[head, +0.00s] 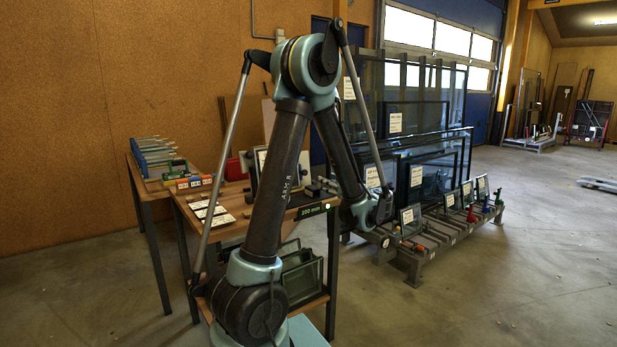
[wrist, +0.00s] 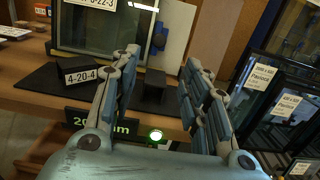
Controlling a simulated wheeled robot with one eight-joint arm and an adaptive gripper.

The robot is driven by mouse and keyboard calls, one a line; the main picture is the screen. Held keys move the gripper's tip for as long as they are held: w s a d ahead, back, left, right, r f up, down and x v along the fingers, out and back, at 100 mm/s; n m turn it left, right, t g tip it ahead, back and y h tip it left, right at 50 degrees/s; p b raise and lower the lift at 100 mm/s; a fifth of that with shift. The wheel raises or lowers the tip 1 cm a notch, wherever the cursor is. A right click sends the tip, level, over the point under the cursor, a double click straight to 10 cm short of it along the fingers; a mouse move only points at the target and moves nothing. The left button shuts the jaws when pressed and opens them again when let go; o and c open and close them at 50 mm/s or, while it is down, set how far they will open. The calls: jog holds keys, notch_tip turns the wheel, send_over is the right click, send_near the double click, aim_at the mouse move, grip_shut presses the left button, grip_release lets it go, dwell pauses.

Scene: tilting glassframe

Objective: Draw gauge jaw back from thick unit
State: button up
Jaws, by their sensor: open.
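My gripper (wrist: 162,60) is open, its two fingers spread on either side of a small dark block (wrist: 153,84), probably the gauge jaw. Nothing is visibly gripped, and I cannot tell whether a finger touches the block. The block stands on a black mat or plate (wrist: 45,88) on the wooden bench. The gauge readout (wrist: 85,120), partly hidden by a finger, also shows in the head view as "200 mm" (head: 312,210). A framed glass unit (wrist: 95,28) stands upright behind, its label partly cut off. Another block labelled 4-20-4 (wrist: 82,73) sits left of the fingers.
Racks of labelled glass panes (head: 430,150) stand to the right. Sample pieces and cards (head: 208,208) lie on the bench's left.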

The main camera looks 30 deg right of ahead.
aim_at(306, 173)
jog(key=w, duration=0.9)
jog(key=w+a, duration=0.1)
jog(key=w, duration=0.4)
jog(key=shift+a, duration=0.1)
jog(key=shift+s, duration=0.1)
grip_shut()
